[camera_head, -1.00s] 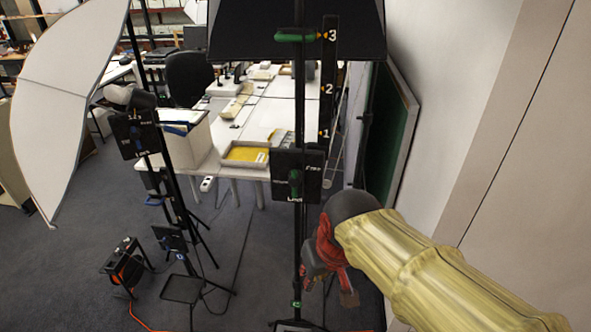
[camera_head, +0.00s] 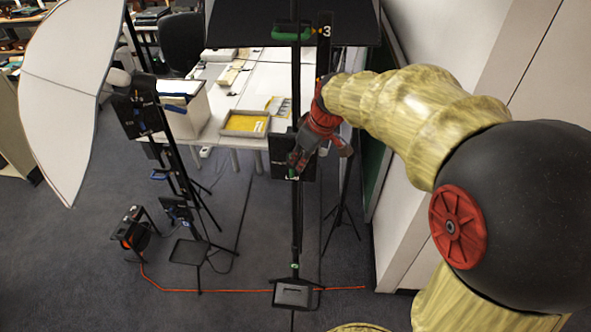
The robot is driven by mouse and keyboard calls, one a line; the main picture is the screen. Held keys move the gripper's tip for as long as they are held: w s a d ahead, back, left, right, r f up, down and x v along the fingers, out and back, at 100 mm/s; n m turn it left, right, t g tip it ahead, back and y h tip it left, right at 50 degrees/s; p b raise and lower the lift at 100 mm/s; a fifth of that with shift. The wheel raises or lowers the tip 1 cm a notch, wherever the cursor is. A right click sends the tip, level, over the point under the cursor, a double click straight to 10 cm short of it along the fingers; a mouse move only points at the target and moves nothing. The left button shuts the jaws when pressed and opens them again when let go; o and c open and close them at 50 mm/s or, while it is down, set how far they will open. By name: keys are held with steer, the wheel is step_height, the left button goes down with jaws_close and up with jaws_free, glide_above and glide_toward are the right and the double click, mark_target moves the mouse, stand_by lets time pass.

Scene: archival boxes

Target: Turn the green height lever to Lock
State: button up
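The black lever plate (camera_head: 308,174) is fixed on a dark upright stand in the middle of the head view. A bit of the green height lever (camera_head: 292,173) shows low on the plate; the rest is covered by my gripper. The words on the plate are also hidden. One finger is over the lever and the other is to the right of the plate. I cannot tell whether the near finger touches the lever.
A green clamp (camera_head: 291,32) sits higher on the stand, beside a number strip (camera_head: 325,32). An orange cable (camera_head: 220,290) crosses the floor. A wall closes off the right.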

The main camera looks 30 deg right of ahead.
steer(key=x, duration=0.7)
steer(key=shift+f+p, duration=0.3)
steer(key=shift+p, duration=0.05)
steer(key=c, duration=0.4)
steer(key=shift+w+r, duration=0.1)
jaws_close()
